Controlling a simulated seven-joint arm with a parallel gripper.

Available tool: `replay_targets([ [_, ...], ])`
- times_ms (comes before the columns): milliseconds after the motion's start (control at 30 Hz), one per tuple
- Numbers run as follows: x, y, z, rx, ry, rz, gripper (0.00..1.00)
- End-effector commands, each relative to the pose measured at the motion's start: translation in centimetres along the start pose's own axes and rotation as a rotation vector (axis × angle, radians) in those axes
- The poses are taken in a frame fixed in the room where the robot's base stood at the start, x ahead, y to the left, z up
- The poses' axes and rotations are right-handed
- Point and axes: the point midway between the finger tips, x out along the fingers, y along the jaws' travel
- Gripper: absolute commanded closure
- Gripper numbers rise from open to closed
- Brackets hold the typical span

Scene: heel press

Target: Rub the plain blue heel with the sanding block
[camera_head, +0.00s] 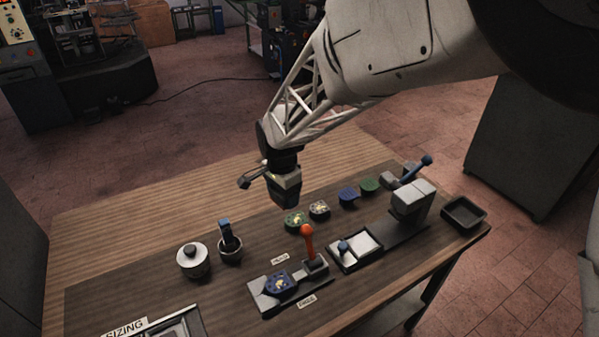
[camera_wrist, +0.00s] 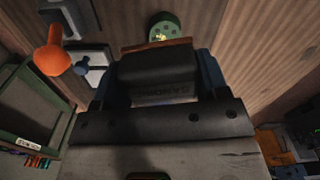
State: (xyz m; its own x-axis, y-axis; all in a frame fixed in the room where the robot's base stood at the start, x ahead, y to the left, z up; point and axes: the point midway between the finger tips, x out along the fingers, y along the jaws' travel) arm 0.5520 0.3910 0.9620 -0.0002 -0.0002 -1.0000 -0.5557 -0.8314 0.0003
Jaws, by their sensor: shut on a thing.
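My gripper (camera_head: 284,186) hangs above the middle of the bench, shut on a dark block. In the wrist view this sanding block (camera_wrist: 155,72) sits between the blue fingers, with a brown far edge and partly legible lettering. A blue heel (camera_head: 348,196) that looks plain lies in the back row, to the right of my gripper and apart from it. Another blue heel (camera_head: 279,284) with a pale patch on top sits in the fixture at the front. The block touches no heel that I can see.
A green heel with a pale patch (camera_head: 295,220), a pale-marked heel (camera_head: 319,209) and a green heel (camera_head: 369,185) share the back row. An orange-knobbed lever (camera_head: 307,231) stands up from the fixture. A press (camera_head: 411,202) and an empty tray (camera_head: 464,212) are right; a lidded pot (camera_head: 193,261) is left.

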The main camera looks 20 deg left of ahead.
Motion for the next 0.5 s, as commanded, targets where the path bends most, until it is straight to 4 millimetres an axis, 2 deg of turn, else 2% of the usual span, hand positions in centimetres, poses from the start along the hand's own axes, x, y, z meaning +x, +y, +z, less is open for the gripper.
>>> replay_targets([
  [33, -0.1, 0.8, 1.6, 0.009, 0.0, -0.001, 0.54],
  [200, 0.2, 3.9, 6.2, 0.061, 0.0, 0.0, 0.54],
  [500, 1.0, 9.6, 12.8, 0.147, 0.0, -0.001, 0.54],
])
